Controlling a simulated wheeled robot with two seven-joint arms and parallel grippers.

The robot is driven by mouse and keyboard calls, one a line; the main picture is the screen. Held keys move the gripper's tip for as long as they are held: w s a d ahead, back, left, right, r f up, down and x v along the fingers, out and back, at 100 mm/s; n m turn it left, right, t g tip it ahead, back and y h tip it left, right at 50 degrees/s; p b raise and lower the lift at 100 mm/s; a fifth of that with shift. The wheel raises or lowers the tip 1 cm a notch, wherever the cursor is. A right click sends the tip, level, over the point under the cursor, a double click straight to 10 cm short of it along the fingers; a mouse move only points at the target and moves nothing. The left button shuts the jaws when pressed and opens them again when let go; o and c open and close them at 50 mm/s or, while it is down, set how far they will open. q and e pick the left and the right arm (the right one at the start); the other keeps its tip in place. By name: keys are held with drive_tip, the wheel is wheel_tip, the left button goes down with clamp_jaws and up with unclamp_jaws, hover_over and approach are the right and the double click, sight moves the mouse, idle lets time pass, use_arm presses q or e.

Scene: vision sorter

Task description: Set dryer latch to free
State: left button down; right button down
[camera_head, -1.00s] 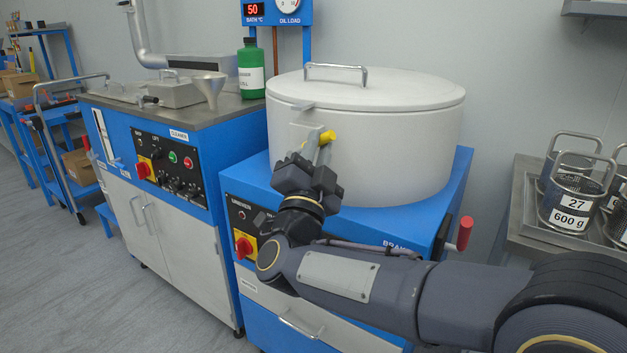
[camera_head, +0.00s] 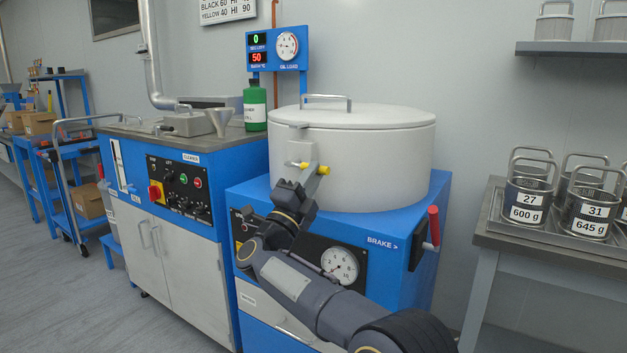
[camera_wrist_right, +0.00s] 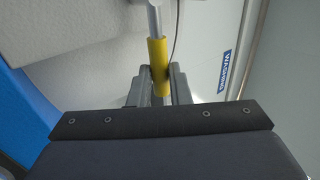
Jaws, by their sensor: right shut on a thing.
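The dryer is a round white drum (camera_head: 375,170) with a flat lid (camera_head: 350,116) on a blue cabinet (camera_head: 400,232). On the drum's front left, under a small tab at the rim, is the latch with a yellow handle (camera_head: 323,170). My right gripper (camera_head: 311,168) reaches up to it from below, and yellow shows on both sides of its fingers. In the right wrist view the fingers (camera_wrist_right: 160,72) are shut on the yellow grip (camera_wrist_right: 157,62), which has a grey rod beyond it. The latch's markings cannot be read. My left gripper is out of view.
A red-handled brake lever (camera_head: 433,226) stands at the cabinet's right side. The cleaner unit (camera_head: 190,252) is close on the left, with a green bottle (camera_head: 255,110) on top. Labelled baskets (camera_head: 525,206) stand on a bench at right.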

drive_tip(key=shift+a+f, duration=0.3)
drive_tip(key=c, duration=1.4)
unclamp_jaws()
drive_tip(key=shift+s, duration=0.1)
drive_tip(key=shift+o, duration=0.3)
drive_tip(key=shift+d+r, duration=0.1)
drive_tip(key=shift+r, duration=0.05)
drive_tip(key=v, duration=0.7)
drive_tip(key=shift+s+a+f+p, duration=0.25)
drive_tip(key=shift+p, duration=0.2)
